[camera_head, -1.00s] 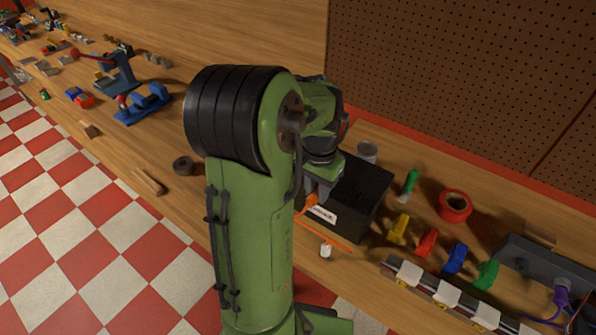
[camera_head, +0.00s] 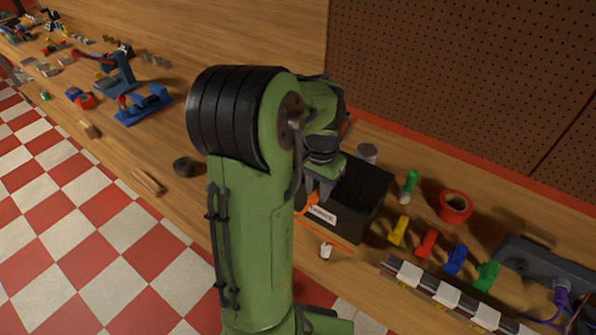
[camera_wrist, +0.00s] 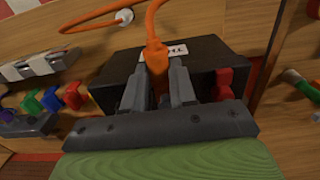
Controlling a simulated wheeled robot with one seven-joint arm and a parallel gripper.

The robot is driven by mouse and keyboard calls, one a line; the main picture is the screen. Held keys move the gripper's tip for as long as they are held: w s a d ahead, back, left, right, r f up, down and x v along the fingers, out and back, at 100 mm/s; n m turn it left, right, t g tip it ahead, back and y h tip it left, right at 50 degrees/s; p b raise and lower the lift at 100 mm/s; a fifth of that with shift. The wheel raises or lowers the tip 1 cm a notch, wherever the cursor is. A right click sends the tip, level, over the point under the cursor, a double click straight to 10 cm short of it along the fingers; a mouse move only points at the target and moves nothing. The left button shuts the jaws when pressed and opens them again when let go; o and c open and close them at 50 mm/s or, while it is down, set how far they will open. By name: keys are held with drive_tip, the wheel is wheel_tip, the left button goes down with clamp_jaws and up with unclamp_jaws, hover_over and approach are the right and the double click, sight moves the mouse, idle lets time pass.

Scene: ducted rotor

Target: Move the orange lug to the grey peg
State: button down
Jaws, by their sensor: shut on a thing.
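The orange lug (camera_wrist: 157,56) is at the end of an orange cable (camera_wrist: 152,22) and sits between the two grey fingers of my gripper (camera_wrist: 160,82), which are shut on it. In the head view the lug (camera_head: 312,200) shows as a small orange patch at the near side of a black box (camera_head: 366,205), beside its white label. My arm hides part of my gripper (camera_head: 318,188) there. The orange cable runs from the lug towards a small white piece (camera_head: 326,251) on the bench. I cannot pick out the grey peg with certainty in either view.
Yellow (camera_head: 398,230), red (camera_head: 427,243), blue (camera_head: 456,260) and green (camera_head: 487,275) pieces stand in a row right of the box. A rail with white blocks (camera_head: 447,293) lies in front of them. A red tape roll (camera_head: 455,206) and a grey can (camera_head: 367,153) stand behind.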

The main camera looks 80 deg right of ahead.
drive_tip(key=shift+s+d, duration=0.25)
drive_tip(key=shift+d, duration=0.3)
drive_tip(key=shift+s+d, duration=0.2)
drive_tip(key=shift+d, duration=0.35)
drive_tip(key=c, duration=0.8)
unclamp_jaws()
wheel_tip(320, 180, up, 16)
drive_tip(key=p, duration=0.4)
drive_tip(key=shift+w+f, duration=0.1)
